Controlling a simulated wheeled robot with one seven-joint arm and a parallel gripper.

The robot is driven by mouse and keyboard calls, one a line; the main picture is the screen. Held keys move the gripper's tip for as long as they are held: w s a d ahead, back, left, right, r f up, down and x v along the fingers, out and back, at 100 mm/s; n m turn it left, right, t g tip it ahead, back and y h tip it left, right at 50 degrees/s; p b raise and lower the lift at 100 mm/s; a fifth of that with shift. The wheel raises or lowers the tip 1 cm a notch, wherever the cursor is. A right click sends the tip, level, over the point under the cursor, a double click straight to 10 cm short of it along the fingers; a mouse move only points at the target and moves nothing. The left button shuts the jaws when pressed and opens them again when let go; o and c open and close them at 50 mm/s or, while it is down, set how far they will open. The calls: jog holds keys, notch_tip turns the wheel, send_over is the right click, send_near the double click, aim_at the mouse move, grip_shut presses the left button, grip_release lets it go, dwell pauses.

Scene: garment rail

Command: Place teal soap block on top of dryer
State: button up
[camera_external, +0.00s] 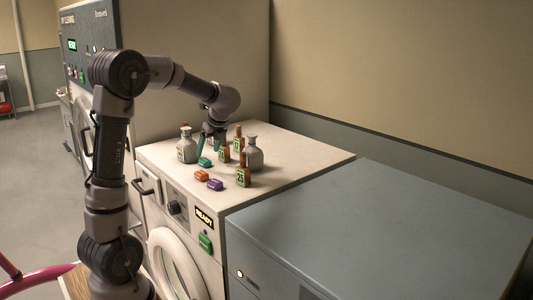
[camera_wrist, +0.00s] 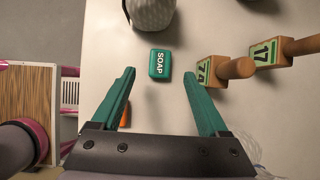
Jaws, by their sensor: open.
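The teal soap block (camera_wrist: 160,64), marked SOAP, lies flat on the white top of the dryer (camera_external: 310,158). It also shows in the external view (camera_external: 205,162). My gripper (camera_wrist: 158,80) is open and empty, with its teal fingers spread. In the wrist view the block appears between and just beyond the fingertips, not touching either. In the external view my gripper (camera_external: 208,148) hangs just above the dryer top, close to the block.
Grey bottles (camera_external: 187,148) (camera_external: 253,154) and wooden-handled number stamps (camera_wrist: 222,69) (camera_wrist: 272,52) stand close around the block. Orange (camera_external: 202,176) and purple (camera_external: 215,185) blocks lie nearer the front edge. The dryer top's right part is clear. A grey-topped machine (camera_external: 390,225) adjoins it.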

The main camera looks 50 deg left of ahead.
aim_at(205, 160)
jog(key=shift+x, duration=2.75)
jog(key=shift+d, duration=0.1)
grip_shut()
